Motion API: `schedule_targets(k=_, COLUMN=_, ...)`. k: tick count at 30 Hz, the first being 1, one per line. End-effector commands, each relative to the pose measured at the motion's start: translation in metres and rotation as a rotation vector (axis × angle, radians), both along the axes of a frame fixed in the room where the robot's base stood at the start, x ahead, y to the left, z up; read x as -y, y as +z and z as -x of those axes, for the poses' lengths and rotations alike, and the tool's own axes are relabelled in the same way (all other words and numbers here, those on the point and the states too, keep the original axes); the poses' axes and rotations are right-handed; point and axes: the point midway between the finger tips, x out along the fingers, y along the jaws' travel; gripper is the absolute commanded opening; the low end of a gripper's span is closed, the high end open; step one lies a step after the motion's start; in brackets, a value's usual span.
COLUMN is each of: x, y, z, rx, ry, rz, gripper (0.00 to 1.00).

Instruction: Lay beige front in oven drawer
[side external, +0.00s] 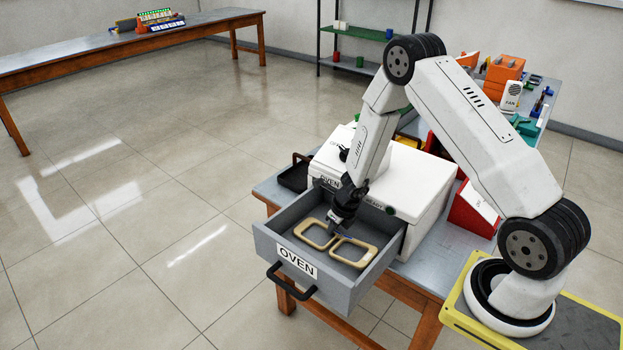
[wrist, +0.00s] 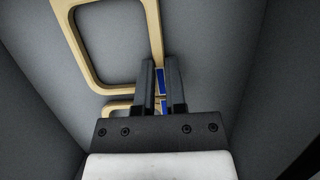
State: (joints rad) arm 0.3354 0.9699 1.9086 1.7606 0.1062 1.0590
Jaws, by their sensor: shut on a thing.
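The beige front (side external: 306,236), an eyeglass frame with two rounded openings, is inside the open grey oven drawer (side external: 346,295), which carries an OVEN label. It looks flat and low, near the drawer floor; I cannot tell whether it touches the floor. My gripper (side external: 337,230) points down into the drawer, at the bridge between the two openings. In the wrist view my gripper (wrist: 161,82) is shut on the beige front (wrist: 153,30) there, with blue showing between the fingers. One opening lies beyond the fingers; the other is mostly hidden behind the gripper body.
The white oven body (side external: 410,185) stands behind the drawer on the workbench. The drawer walls rise around the front, with a black handle (side external: 290,283) outside. A black tray (side external: 294,175) is at the left; a red bin (side external: 470,212) is at the right.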

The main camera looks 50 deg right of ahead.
Motion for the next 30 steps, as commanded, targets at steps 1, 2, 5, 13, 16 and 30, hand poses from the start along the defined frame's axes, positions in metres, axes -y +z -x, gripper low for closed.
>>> schedule_targets(k=1, x=0.0, y=-0.001, z=0.0, rx=0.0, ry=-0.001, rz=0.0, gripper=0.0)
schedule_targets(k=2, x=0.0, y=-0.001, z=0.0, rx=0.0, ry=-0.002, rz=-0.001, gripper=0.0)
schedule_targets(k=5, x=0.0, y=-0.001, z=0.0, rx=0.001, ry=-0.001, rz=0.0, gripper=0.17)
schedule_targets(k=13, x=0.0, y=-0.001, z=0.0, rx=0.001, ry=-0.001, rz=0.0, gripper=0.55)
schedule_targets(k=16, x=0.0, y=-0.001, z=0.0, rx=0.0, ry=-0.001, rz=0.0, gripper=0.55)
schedule_targets(k=30, x=0.0, y=0.011, z=0.003, rx=0.001, ry=0.001, rz=0.0, gripper=0.55)
